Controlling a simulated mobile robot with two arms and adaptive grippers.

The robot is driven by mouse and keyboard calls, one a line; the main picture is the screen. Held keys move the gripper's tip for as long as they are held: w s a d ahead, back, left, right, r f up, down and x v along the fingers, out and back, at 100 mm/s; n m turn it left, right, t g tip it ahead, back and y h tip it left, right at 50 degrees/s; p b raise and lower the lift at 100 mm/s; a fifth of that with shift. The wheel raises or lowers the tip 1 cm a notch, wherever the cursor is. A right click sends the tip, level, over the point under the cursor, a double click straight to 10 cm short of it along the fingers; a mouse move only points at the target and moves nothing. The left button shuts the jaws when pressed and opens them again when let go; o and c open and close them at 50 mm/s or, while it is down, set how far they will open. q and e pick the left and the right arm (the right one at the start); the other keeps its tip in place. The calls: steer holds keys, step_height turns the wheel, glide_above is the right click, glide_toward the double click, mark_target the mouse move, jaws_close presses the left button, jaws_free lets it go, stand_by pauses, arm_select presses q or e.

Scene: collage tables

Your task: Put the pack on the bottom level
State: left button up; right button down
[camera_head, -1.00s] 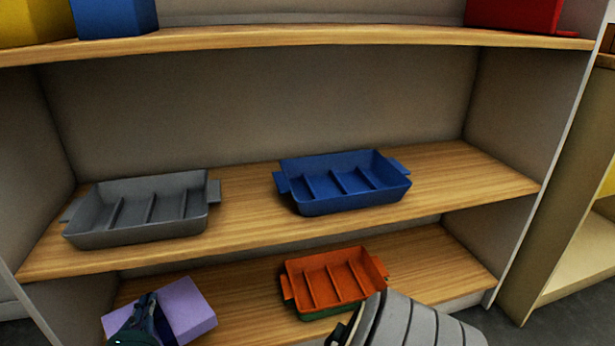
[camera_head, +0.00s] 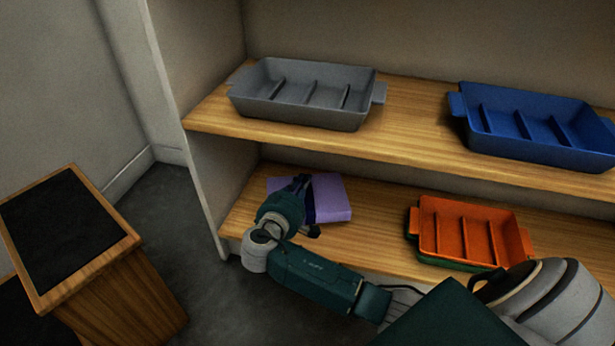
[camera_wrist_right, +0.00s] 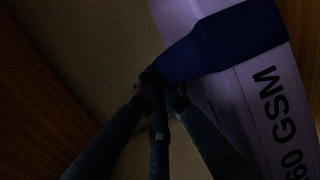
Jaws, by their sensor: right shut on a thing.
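The pack (camera_head: 332,198) is a flat purple block with a dark blue band, at the left end of the bottom level (camera_head: 375,238) in the head view. In the right wrist view the pack (camera_wrist_right: 230,95) shows "60 GSM" print, and the blue band (camera_wrist_right: 222,45) reaches the fingers. My right gripper (camera_head: 302,186) is shut on the pack at its band side. The pack is over the bottom board; whether it rests fully on it I cannot tell. My left gripper is not in view.
An orange tray (camera_head: 470,232) on a green one stands right of the pack. A grey tray (camera_head: 300,95) and a blue tray (camera_head: 535,125) stand on the level above. Bare board lies between pack and orange tray. A dark-topped wooden stand (camera_head: 70,230) is at left.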

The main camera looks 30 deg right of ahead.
steer(key=shift+f+b, duration=0.8)
steer(key=shift+f, duration=0.35)
step_height(320, 180, down, 3)
steer(key=shift+r+b, duration=0.1)
steer(key=shift+b, duration=0.95)
steer(key=c, duration=2.2)
jaws_free()
steer(key=o, duration=0.3)
